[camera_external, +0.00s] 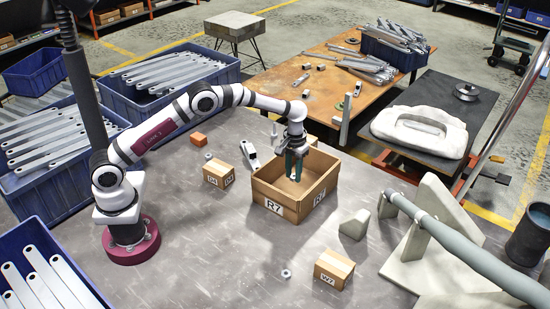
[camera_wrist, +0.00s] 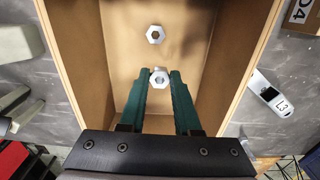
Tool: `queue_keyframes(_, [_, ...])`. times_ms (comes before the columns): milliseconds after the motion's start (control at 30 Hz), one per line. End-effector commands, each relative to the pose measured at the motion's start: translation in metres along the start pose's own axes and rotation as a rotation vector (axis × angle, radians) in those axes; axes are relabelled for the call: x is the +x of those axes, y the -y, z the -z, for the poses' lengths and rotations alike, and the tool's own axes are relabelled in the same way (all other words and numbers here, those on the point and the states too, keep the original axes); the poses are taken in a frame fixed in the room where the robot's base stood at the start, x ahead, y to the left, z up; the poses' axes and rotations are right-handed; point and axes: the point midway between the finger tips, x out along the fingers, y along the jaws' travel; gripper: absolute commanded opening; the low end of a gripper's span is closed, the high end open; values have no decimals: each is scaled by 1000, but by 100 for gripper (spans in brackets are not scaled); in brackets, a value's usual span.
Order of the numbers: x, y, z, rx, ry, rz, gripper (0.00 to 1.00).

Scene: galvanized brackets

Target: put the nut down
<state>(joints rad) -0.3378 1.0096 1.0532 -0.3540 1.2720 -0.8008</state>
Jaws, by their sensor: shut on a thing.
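My gripper (camera_external: 293,176) points down inside the open cardboard box marked R7 (camera_external: 274,207). In the wrist view, the green fingers of my gripper (camera_wrist: 160,79) are shut on a silver hex nut (camera_wrist: 161,76) at their tips. A second silver nut (camera_wrist: 155,34) lies on the box floor, just beyond the fingertips. The box walls (camera_wrist: 232,70) rise on both sides of my fingers. I cannot tell how far the held nut is above the floor. In the outside view the box's front wall and my fingers hide both nuts.
Other nuts lie on the grey table, one in front (camera_external: 286,274) and one at the back (camera_external: 208,157). A closed small box marked W7 (camera_external: 333,270) stands front right, another small box (camera_external: 218,173) left of R7. A grey wedge block (camera_external: 354,224) stands right of R7.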

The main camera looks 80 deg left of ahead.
Motion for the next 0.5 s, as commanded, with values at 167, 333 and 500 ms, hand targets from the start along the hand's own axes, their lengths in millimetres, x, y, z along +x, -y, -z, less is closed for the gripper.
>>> queue_keyframes(167, [26, 0, 0, 1, 1, 1, 0])
queue_keyframes(333, [53, 0, 0, 0, 0, 0, 0])
queue_keyframes(500, [52, 0, 0, 0, -1, -1, 0])
